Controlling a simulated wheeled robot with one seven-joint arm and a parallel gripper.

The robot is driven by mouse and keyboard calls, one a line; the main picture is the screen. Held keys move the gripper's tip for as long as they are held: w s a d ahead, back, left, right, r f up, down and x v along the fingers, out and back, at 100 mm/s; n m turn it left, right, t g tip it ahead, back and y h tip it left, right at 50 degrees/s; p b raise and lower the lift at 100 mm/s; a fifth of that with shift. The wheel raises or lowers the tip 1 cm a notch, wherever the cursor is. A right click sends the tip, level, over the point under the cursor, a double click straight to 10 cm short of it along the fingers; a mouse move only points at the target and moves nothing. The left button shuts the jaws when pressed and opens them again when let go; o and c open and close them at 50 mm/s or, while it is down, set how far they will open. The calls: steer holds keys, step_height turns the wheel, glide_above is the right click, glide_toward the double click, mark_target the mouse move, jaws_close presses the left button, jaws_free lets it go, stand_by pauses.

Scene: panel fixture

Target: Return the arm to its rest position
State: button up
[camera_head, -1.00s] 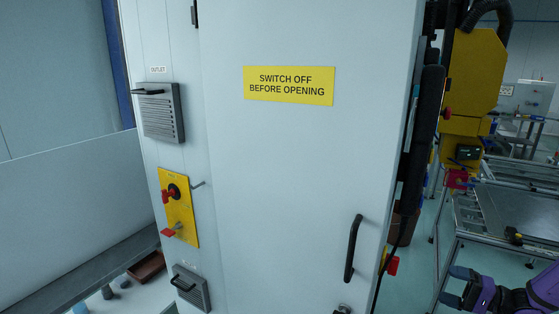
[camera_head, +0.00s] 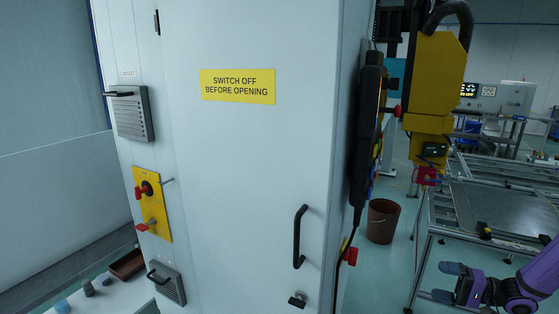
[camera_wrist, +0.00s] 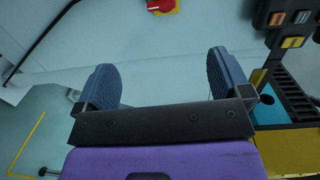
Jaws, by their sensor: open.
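My gripper (camera_head: 456,282) is at the lower right in the head view, at the end of my purple arm. It is off to the right of the cabinet, apart from it. In the wrist view my gripper (camera_wrist: 163,84) shows two blue-grey padded fingers spread wide with nothing between them. The tall pale cabinet (camera_head: 250,160) fills the middle of the head view, its door closed with a black handle (camera_head: 300,237). A yellow plate with red switches (camera_head: 152,204) is on its left side.
A metal frame table (camera_head: 500,208) stands at the right behind my gripper, beside a yellow machine (camera_head: 437,75). A brown bucket (camera_head: 383,221) is on the floor right of the cabinet. A red switch (camera_wrist: 161,6) and a button panel (camera_wrist: 291,18) show in the wrist view.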

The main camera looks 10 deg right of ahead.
steer(key=s+a+r+n+g+h, duration=0.4)
steer(key=a+r, duration=0.3)
steer(key=r, duration=0.4)
steer(key=s+a+r+n+g+h, duration=0.15)
steer(key=a+r+g+h, duration=0.25)
steer(key=a+r+g, duration=0.5)
steer(key=s+a+r+t+h, duration=0.2)
steer(key=s+r+t+h, duration=0.1)
steer(key=s+r, duration=0.4)
steer(key=s+a+r+t+h, duration=0.3)
steer(key=s+r+t, duration=0.3)
steer(key=s+r, duration=0.2)
step_height(320, 180, up, 2)
steer(key=shift+h, duration=0.5)
